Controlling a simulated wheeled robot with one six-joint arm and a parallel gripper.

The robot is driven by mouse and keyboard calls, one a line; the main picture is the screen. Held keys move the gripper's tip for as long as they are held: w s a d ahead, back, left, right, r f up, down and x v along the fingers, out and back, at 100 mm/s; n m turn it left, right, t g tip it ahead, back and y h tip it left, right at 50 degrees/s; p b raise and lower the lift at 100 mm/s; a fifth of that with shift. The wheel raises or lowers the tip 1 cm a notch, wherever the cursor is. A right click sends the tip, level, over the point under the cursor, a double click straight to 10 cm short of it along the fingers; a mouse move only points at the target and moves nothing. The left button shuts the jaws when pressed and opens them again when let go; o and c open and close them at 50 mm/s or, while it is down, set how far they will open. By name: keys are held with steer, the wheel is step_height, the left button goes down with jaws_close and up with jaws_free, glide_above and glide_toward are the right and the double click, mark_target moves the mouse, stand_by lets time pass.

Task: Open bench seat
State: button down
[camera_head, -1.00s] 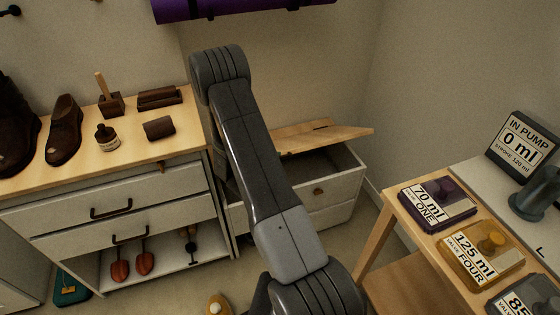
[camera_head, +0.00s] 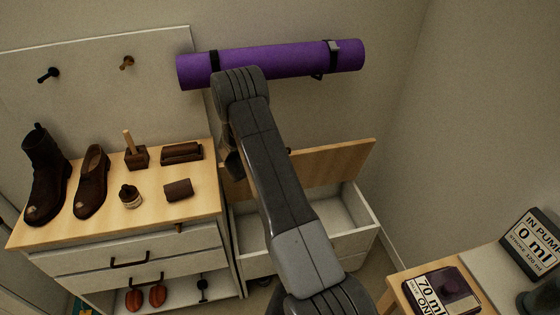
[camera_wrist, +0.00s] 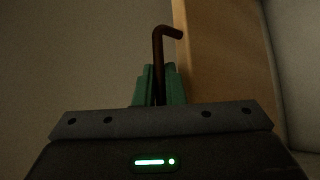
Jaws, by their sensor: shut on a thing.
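The bench seat's wooden lid (camera_head: 345,161) is raised steeply at the back of the white bench box (camera_head: 355,242), and the inside shows. Part of the lid is hidden behind my arm. In the wrist view, my gripper's green fingers (camera_wrist: 158,88) are shut on a dark reddish-brown rod (camera_wrist: 158,60) with a bent, hook-like end. The bend points right, at the edge of a wooden panel that looks like the lid (camera_wrist: 222,70). I cannot tell whether they touch. My gripper is hidden by the arm in the head view.
A cabinet (camera_head: 130,215) with shoes and brushes on top stands left of the bench. A purple rolled mat (camera_head: 275,62) is on the wall above the lid.

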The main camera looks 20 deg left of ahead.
steer(key=shift+w+a+r+p, duration=0.2)
steer(key=shift+w+a, duration=0.35)
steer(key=shift+w, duration=0.25)
steer(key=shift+w+a+r+p, duration=0.25)
steer(key=shift+w+a, duration=0.25)
steer(key=shift+w, duration=0.25)
steer(key=shift+w+a+r+p, duration=0.2)
steer(key=shift+w+a, duration=0.35)
steer(key=shift+w, duration=0.25)
steer(key=shift+f, duration=0.1)
steer(key=c, duration=1.5)
jaws_free()
steer(key=shift+s, duration=0.1)
steer(key=b+v, duration=0.2)
steer(key=v, duration=1.1)
steer(key=shift+s, duration=0.35)
steer(key=shift+w+a, duration=0.1)
